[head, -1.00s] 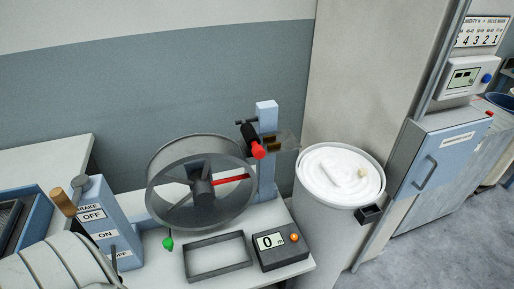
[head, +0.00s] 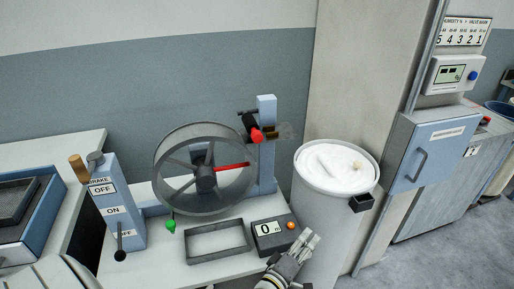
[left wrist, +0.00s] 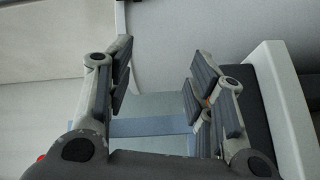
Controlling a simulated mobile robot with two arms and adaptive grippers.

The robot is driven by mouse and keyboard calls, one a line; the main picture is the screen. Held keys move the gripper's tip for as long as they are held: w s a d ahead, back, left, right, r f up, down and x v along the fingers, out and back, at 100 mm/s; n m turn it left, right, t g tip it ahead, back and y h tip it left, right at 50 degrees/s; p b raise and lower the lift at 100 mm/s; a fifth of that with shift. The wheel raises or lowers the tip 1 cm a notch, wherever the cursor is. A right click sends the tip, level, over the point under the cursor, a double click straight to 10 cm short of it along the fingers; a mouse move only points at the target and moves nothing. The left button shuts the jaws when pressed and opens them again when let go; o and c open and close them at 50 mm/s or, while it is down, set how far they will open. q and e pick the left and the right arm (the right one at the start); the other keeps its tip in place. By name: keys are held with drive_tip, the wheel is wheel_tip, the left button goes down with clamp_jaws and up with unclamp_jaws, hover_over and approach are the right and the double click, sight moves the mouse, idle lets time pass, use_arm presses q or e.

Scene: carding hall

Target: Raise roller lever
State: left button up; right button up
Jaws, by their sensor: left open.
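A blue post (head: 266,165) stands on the white bench behind the spoked grey wheel (head: 205,170). A short black lever with a red end (head: 256,135) sits near the post's top; it looks like the roller lever, though I see no label. The red end points down and toward me. My left gripper (head: 311,240) is at the bottom of the head view, in front of the counter box and well below the lever, touching nothing that I can see. In the left wrist view its fingers (left wrist: 160,85) are spread and empty, with a pale blue band beyond. My right gripper is not seen.
A counter box (head: 270,238) reading 0 and an open grey frame (head: 217,243) lie on the bench. A brake box (head: 115,215) with a lever stands left. A tall white can (head: 337,170) stands right.

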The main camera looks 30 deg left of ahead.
use_arm(q)
drive_tip(key=w+a+r+n+t+y, duration=0.1)
drive_tip(key=a+r+n+t+y, duration=0.1)
drive_tip(key=r+n+y, duration=0.3)
drive_tip(key=w+a+r+n+t, duration=0.1)
drive_tip(key=a+r+n, duration=0.25)
drive_tip(key=r, duration=0.35)
drive_tip(key=n+g+y+b, duration=0.1)
drive_tip(key=n+g+y, duration=0.3)
drive_tip(key=n+y, duration=1.15)
approach(258, 140)
wheel_tip(258, 140, up, 3)
drive_tip(key=n+h, duration=0.3)
drive_tip(key=n, duration=0.1)
drive_tip(key=shift+m, duration=0.3)
drive_tip(key=p+x, duration=0.1)
drive_tip(key=x, duration=0.2)
drive_tip(key=p+x, duration=0.1)
drive_tip(key=x, duration=0.2)
drive_tip(key=p+x, duration=0.1)
drive_tip(key=x, duration=0.2)
drive_tip(key=shift+s+a+f, duration=0.15)
drive_tip(key=shift+a+f, duration=0.2)
drive_tip(key=shift+w+a, duration=0.35)
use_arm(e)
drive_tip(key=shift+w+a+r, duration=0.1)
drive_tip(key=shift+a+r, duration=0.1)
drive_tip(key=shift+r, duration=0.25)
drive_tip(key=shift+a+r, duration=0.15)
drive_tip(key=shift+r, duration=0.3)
